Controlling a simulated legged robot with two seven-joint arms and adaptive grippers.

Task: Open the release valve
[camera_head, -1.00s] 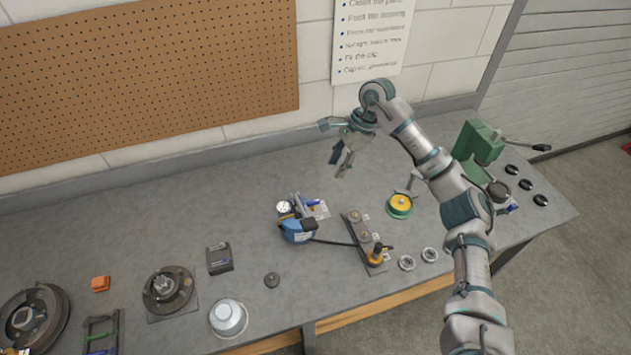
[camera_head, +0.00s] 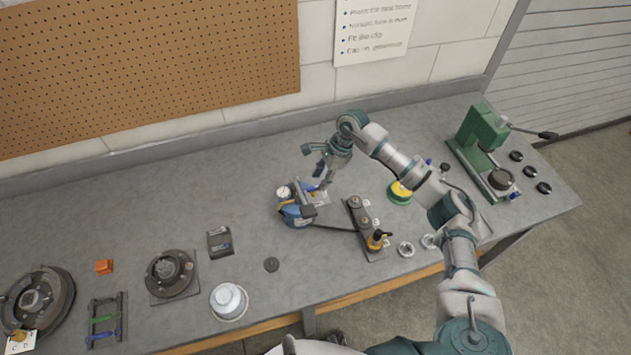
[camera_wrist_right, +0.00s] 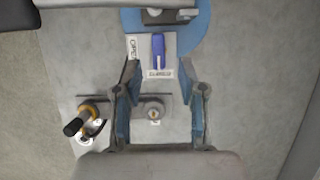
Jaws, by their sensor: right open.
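The release valve shows as a blue lever (camera_wrist_right: 158,50) on a white labelled plate (camera_wrist_right: 136,48) in the right wrist view. In the head view the lever (camera_head: 312,188) lies beside a blue device with a round gauge (camera_head: 284,192), partly hidden by my right gripper (camera_head: 323,185). In the wrist view my right gripper (camera_wrist_right: 160,78) is open and empty. Its fingers are spread, and the lever appears between and just beyond their tips, with no contact visible. One label appears to read OPEN. My left gripper is not in view.
A grey manifold block (camera_head: 360,222) with a yellow-and-black fitting (camera_head: 377,240) stands right of the blue device, joined by a black hose. A yellow-green disc (camera_head: 399,193) and a green press (camera_head: 484,130) are further right.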

